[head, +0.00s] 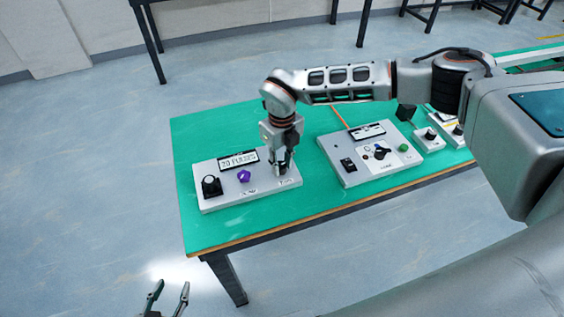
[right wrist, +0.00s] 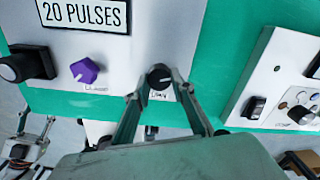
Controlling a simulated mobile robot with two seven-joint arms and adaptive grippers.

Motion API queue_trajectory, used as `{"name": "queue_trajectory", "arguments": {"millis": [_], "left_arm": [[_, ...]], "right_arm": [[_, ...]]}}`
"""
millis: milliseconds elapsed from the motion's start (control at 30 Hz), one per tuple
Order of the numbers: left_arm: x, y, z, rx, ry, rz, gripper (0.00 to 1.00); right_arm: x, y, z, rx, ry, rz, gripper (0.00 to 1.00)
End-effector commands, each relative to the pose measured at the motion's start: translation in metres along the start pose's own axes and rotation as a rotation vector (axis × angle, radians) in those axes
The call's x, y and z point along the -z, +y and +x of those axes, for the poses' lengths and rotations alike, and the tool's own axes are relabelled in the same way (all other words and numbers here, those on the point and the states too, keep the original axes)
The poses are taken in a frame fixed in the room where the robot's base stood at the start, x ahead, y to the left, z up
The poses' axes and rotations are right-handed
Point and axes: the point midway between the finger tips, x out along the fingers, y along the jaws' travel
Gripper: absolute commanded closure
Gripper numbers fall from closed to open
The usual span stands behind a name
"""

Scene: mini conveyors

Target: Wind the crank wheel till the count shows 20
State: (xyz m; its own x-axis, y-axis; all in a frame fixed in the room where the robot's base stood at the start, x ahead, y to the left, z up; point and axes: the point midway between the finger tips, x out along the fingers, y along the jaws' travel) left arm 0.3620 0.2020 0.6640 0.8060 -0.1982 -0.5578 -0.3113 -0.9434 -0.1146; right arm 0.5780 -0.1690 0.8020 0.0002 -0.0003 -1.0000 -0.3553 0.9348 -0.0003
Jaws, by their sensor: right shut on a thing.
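A light grey control box (head: 222,203) stands at the left end of the green table. Its display (head: 238,160) reads "20 PULSES" in the right wrist view (right wrist: 84,14). My right gripper (head: 281,166) reaches down from above to the box's right end. In the right wrist view its fingers (right wrist: 160,84) are shut on a small round black knob (right wrist: 159,77) with a pale mark, seemingly the crank wheel. The label beside it is hard to read. A purple knob (head: 244,176) sits left of it. My left gripper (head: 166,299) is open and empty, low in front of the table.
A large black knob (head: 211,186) is at the box's left end. A second panel (head: 353,178) with a display, switches and a green button stands to the right, with smaller boxes (head: 428,139) beyond. The green table top (head: 215,228) is bare near its front edge.

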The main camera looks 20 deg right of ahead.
Motion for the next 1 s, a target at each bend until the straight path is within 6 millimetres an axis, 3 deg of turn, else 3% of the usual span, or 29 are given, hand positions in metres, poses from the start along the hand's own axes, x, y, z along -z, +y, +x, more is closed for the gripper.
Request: {"name": "queue_trajectory", "arguments": {"millis": [467,500,567,1000], "left_arm": [[-0.0027,0.0002,0.0002,0.000,-0.005,0.000,0.60],[-0.0028,0.0002,0.0002,0.000,-0.005,0.000,0.60],[-0.0027,0.0002,0.0002,0.000,-0.005,0.000,0.60],[-0.0009,-0.0005,-0.0005,0.000,-0.002,0.001,0.60]], "right_arm": [[0.0004,0.0006,0.0008,-0.001,0.001,0.015,0.98],[0.0004,0.0006,0.0008,-0.001,0.001,0.015,0.74],[0.0004,0.0005,0.0008,-0.001,0.001,0.015,0.60],[-0.0008,-0.0002,-0.0063,0.000,-0.002,0.015,0.60]]}}
